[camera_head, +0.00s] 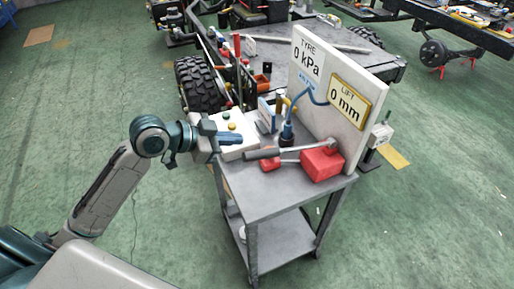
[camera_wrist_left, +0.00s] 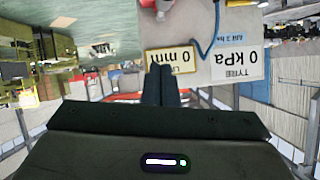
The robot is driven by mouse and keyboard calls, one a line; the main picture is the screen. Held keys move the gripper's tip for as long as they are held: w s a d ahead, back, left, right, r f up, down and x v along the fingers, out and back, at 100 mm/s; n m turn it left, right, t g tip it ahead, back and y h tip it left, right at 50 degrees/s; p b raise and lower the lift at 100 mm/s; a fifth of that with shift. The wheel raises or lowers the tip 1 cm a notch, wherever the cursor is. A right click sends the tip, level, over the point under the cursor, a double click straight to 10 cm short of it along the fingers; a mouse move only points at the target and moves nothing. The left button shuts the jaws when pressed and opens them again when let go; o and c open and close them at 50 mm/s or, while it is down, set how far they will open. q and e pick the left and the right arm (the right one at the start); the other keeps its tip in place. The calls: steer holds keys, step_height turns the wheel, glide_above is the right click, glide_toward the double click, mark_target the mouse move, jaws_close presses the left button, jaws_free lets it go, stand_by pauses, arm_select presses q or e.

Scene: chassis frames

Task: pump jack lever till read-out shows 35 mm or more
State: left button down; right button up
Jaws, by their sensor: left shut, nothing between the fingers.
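The red jack (camera_head: 322,163) lies on the right part of the grey cart top (camera_head: 262,192). Its lever (camera_head: 290,149), a grey rod with a dark grip, reaches left from the jack at a low angle. The yellow-framed LIFT read-out (camera_head: 347,103) on the white board reads 0 mm; it also shows upside down in the left wrist view (camera_wrist_left: 184,60). My right gripper is out of view.
The white box (camera_head: 238,151) has green and yellow buttons. A blue nozzle (camera_head: 287,131) with a hose stands behind the lever. The TYRE read-out (camera_head: 307,58) reads 0 kPa. A wheeled chassis (camera_head: 198,84) stands behind the cart. Green floor is clear at left.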

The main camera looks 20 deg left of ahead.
arm_select(q)
steer(key=w+d, duration=0.1)
steer(key=p, duration=0.3)
glide_above(258, 155)
step_height(258, 155, down, 4)
step_height(258, 155, down, 3)
steer(key=shift+d+r+p, duration=0.15)
steer(key=shift+p, duration=0.5)
steer(key=shift+s+a+f, duration=0.1)
steer(key=shift+a+f, duration=0.2)
steer(key=shift+f, duration=0.35)
steer(key=shift+d, duration=0.1)
